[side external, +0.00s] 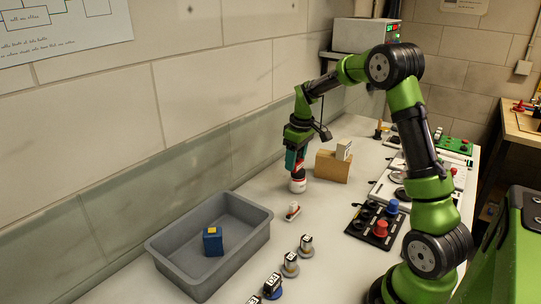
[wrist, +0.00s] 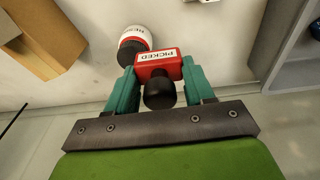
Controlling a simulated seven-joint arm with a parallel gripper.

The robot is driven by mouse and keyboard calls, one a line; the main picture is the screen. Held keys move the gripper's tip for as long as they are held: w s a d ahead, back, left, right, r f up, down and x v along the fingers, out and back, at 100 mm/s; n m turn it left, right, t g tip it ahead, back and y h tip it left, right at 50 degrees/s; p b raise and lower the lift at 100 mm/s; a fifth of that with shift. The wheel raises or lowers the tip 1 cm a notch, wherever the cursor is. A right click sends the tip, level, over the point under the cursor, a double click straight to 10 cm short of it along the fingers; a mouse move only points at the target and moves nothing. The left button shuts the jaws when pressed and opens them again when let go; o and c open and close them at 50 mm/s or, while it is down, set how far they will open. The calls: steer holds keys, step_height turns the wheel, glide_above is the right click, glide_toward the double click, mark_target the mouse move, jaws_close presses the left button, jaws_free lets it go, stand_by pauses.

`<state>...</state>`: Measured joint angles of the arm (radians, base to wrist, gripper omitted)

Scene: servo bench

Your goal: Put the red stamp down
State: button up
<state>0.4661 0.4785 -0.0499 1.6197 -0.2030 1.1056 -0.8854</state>
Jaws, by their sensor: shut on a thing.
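My gripper (wrist: 155,80) is shut on the red stamp (wrist: 172,58), with one teal finger on each side. In the wrist view the stamp shows a white "PICKED" label and a black round knob towards the palm. In the side external view my gripper (side external: 296,166) points down over the bench (side external: 335,205), and the stamp is mostly hidden between the fingers. A white, red and black round pot (wrist: 143,49) is close beside the stamp; it shows just below my gripper in the side external view (side external: 297,185). I cannot tell whether stamp and pot touch.
A grey bin (side external: 170,259) holds a blue block (side external: 212,241). A small white and red piece (side external: 292,211) lies between bin and pot. A wooden block (side external: 331,167) stands behind right. Several small labelled items (side external: 289,264) line the front. A black panel (side external: 376,225) has coloured knobs.

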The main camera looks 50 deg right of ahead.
glide_above(262, 192)
steer(key=s, duration=0.1)
steer(key=f, duration=1)
steer(key=shift+w+f, duration=0.25)
steer(key=shift+f, duration=0.05)
steer(key=shift+f, duration=0.15)
steer(key=o, duration=1)
steer(key=shift+o, duration=0.2)
